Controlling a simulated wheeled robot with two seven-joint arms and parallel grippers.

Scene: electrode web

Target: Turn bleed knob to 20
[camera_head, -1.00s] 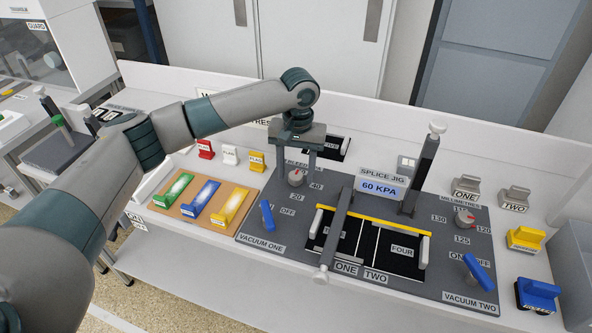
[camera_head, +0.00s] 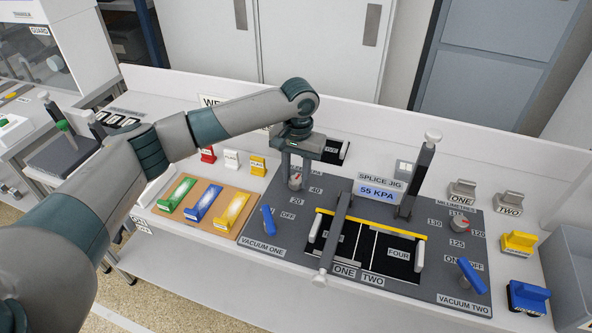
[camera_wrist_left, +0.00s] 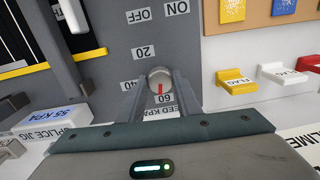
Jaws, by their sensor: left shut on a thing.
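The bleed knob (camera_head: 295,182) is a round grey knob with a red pointer at the back left of the dark splice jig panel (camera_head: 330,270). My left gripper (camera_head: 294,180) comes down from above and is shut on it. In the left wrist view the knob (camera_wrist_left: 159,77) sits between my two fingertips. Its red mark points close to the 60 label (camera_wrist_left: 164,98); the 40 label (camera_wrist_left: 130,85) and 20 label (camera_wrist_left: 145,52) lie around it. The display (camera_head: 376,192) reads 55 KPA. My right gripper is out of view.
The blue vacuum one lever (camera_head: 268,220) stands just in front of the knob. The jig's clamp bar (camera_head: 335,235) and a tall post (camera_head: 417,178) are to the right. Coloured blocks on a brown board (camera_head: 220,233) lie to the left.

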